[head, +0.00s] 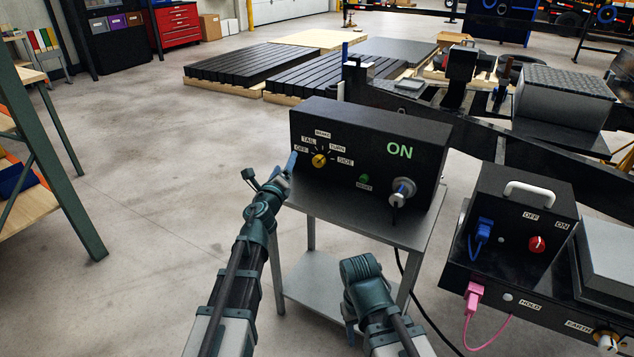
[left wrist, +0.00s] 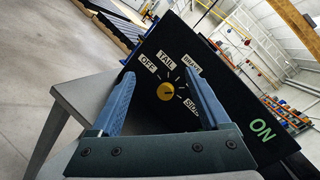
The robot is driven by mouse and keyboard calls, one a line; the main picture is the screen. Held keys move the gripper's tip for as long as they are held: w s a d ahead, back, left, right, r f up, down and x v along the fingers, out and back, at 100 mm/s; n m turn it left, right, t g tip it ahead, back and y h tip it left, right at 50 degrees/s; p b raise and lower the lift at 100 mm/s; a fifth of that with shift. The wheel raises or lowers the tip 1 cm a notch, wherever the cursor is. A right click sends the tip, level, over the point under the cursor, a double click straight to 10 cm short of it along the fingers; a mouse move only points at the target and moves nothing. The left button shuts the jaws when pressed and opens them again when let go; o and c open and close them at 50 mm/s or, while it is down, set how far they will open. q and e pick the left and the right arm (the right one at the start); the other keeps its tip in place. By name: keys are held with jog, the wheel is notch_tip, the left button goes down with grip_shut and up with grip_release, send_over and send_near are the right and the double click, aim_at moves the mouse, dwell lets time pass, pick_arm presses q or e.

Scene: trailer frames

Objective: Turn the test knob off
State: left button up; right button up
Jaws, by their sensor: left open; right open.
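The test knob (head: 319,160) is a small round yellow knob on the front of a black test box (head: 420,135). Labels OFF, TAIL, BRAKE, TURN and SIDE fan around it. The knob also shows in the left wrist view (left wrist: 165,91), between my left fingers and beyond their tips; I cannot tell surely which label it points at. My left gripper (head: 291,162) is open and empty, just left of the knob near the OFF label; it also shows in the left wrist view (left wrist: 160,76). My right gripper (head: 350,328) is open, low before the cart, largely hidden by its wrist.
The test box stands on a grey metal cart (head: 335,275). It also bears a green button (head: 364,178), a silver key-like switch (head: 402,191) and a green ON sign. A second box (head: 510,210) with a red knob (head: 537,243) stands right.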

aim_at(317, 161)
pick_arm(q)
jog(key=shift+d+f+m+g+h+b, duration=1.3)
jog(key=shift+f+m+h, duration=1.75)
jog(key=shift+m, duration=2.25)
jog(key=shift+t, duration=0.3)
jog(key=x, duration=1.4)
jog(key=shift+w+r+b, duration=0.1)
jog(key=shift+r+b, duration=0.05)
jog(key=shift+b, duration=0.25)
pick_arm(e)
notch_tip(317, 161, down, 5)
jog(key=shift+f, duration=0.15)
pick_arm(q)
grip_shut()
